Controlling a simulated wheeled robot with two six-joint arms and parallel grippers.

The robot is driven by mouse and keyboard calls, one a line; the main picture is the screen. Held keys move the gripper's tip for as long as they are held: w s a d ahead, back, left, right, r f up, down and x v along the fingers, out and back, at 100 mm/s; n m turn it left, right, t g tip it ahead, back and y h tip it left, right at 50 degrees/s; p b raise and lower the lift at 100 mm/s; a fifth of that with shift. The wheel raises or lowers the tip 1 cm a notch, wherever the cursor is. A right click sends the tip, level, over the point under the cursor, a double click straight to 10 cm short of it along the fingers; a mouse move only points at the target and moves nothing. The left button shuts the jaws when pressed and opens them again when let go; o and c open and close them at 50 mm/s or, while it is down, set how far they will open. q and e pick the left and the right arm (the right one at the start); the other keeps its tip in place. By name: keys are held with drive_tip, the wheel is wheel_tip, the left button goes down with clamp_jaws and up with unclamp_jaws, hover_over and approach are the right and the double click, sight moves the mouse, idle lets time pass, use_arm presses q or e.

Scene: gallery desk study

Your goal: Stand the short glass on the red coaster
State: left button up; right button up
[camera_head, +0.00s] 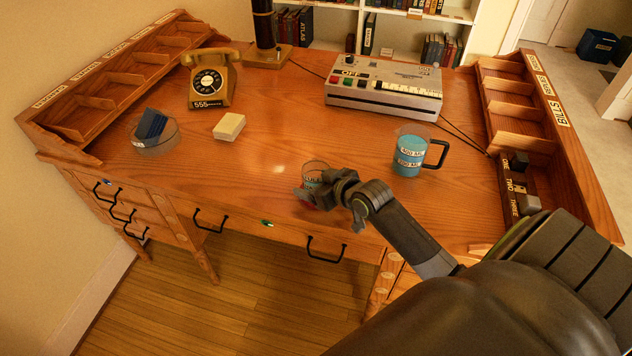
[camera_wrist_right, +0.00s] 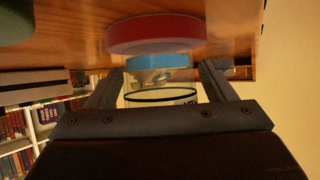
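The short glass (camera_head: 313,171) is clear, with a label and some blue in it, near the desk's front edge in the head view. It also shows in the right wrist view (camera_wrist_right: 160,94), which is upside down. My right gripper (camera_head: 325,190) is around it, and its fingertips appear to press on the glass from both sides. The red coaster (camera_wrist_right: 155,33) lies directly under the glass. Whether the glass touches the coaster or hangs just above it, I cannot tell. In the head view the coaster is mostly hidden by the gripper. My left gripper is out of view.
A mug with blue liquid (camera_head: 409,152) stands to the right, near my arm. A grey machine (camera_head: 385,90), a telephone (camera_head: 213,80), a pale block (camera_head: 229,126) and a round clear dish (camera_head: 154,132) are farther away. The desk's middle is clear.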

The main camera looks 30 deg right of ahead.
drive_tip(key=shift+o, duration=0.4)
drive_tip(key=shift+r, duration=0.1)
drive_tip(key=shift+s+r, duration=0.1)
drive_tip(key=shift+r, duration=0.05)
drive_tip(key=p+v, duration=0.1)
drive_tip(key=v, duration=1)
drive_tip(key=shift+s, duration=0.4)
